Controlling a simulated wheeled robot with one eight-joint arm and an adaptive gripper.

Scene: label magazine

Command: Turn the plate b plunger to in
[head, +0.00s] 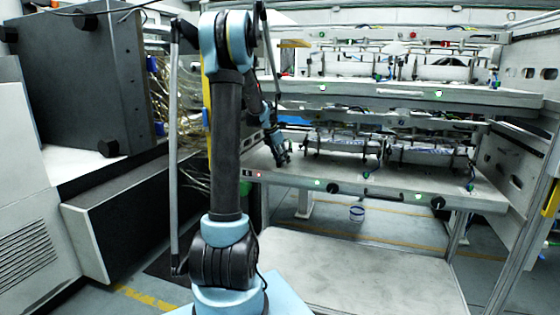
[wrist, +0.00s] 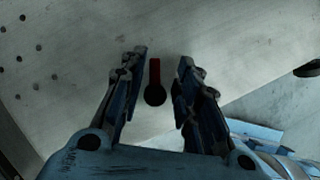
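In the wrist view a small plunger (wrist: 154,92), with a red shaft and a round black end, stands against a pale grey plate (wrist: 230,40). I take it for the plate b plunger; no label is readable. My gripper (wrist: 160,57) is open, with one finger on each side of the plunger and a visible gap to both. I cannot tell how deep the fingers reach along it. In the head view my gripper (head: 281,154) is at the left end of the lower shelf (head: 300,178). The plunger is not discernible there.
Metal fixtures (head: 340,140) stand on the lower shelf right of my gripper. An upper shelf (head: 400,95) is above. A dark round part (wrist: 307,68) is at the wrist view's right edge. A dark cabinet (head: 85,75) stands left.

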